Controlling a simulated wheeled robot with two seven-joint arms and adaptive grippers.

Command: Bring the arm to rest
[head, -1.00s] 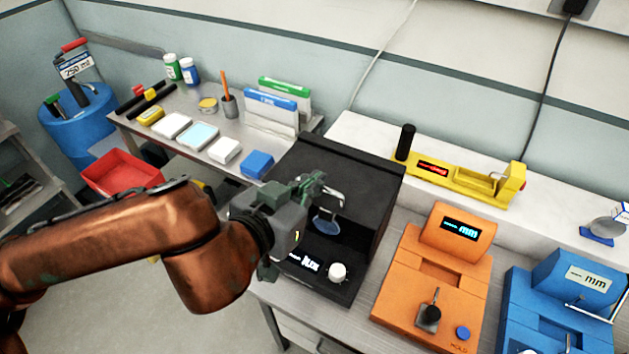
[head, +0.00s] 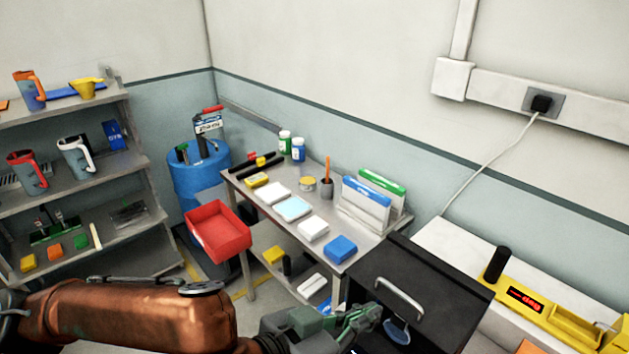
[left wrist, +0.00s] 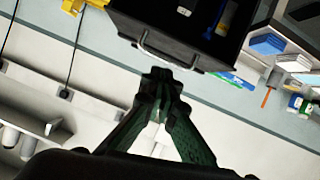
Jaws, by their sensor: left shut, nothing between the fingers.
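My left arm comes in from the left along the bottom of the head view. Its green-grey left gripper (head: 372,316) is in front of the black box-like device (head: 440,285), near the device's metal handle (head: 400,296). In the left wrist view the gripper's fingers (left wrist: 160,80) are together and hold nothing. There the same handle (left wrist: 168,60) shows just beyond the fingertips, and I cannot tell whether they touch it. My right gripper is not in view.
A metal side table (head: 335,243) with boxes, bottles and binders stands behind the gripper. A red bin (head: 218,232) and a blue drum (head: 197,180) are left of it, beside a shelf unit (head: 130,88). A yellow device (head: 540,305) is on the right.

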